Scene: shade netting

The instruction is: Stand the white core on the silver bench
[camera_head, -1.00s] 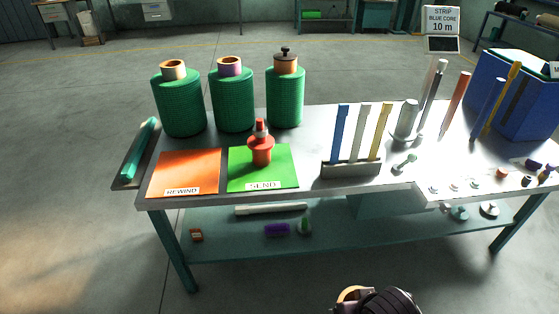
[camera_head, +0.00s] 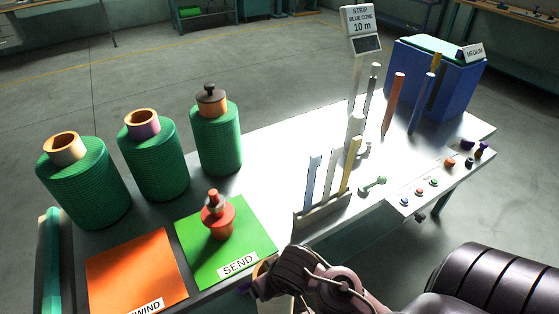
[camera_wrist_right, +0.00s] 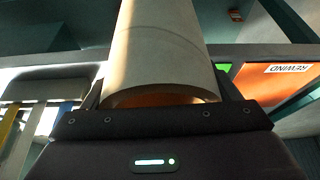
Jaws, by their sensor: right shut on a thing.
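A pale, off-white hollow core (camera_wrist_right: 165,45) fills the top middle of the right wrist view. Its near rim shows an orange-brown inside. My right gripper (camera_head: 268,285) is shut on it, with a dark finger on each side. In the head view the gripper is at the bottom, in front of the bench's near edge, and only a tan sliver of the core (camera_head: 261,270) shows. The silver bench (camera_head: 275,160) runs from lower left to upper right, its top bright. My left gripper is out of view.
Several green netting rolls (camera_head: 153,160) stand at the left. Orange (camera_head: 137,272) and green (camera_head: 250,240) mats lie in front, with a red-orange piece (camera_head: 218,220) on the green one. A strip rack (camera_head: 322,212), sign post, and blue bin (camera_head: 435,80) stand right.

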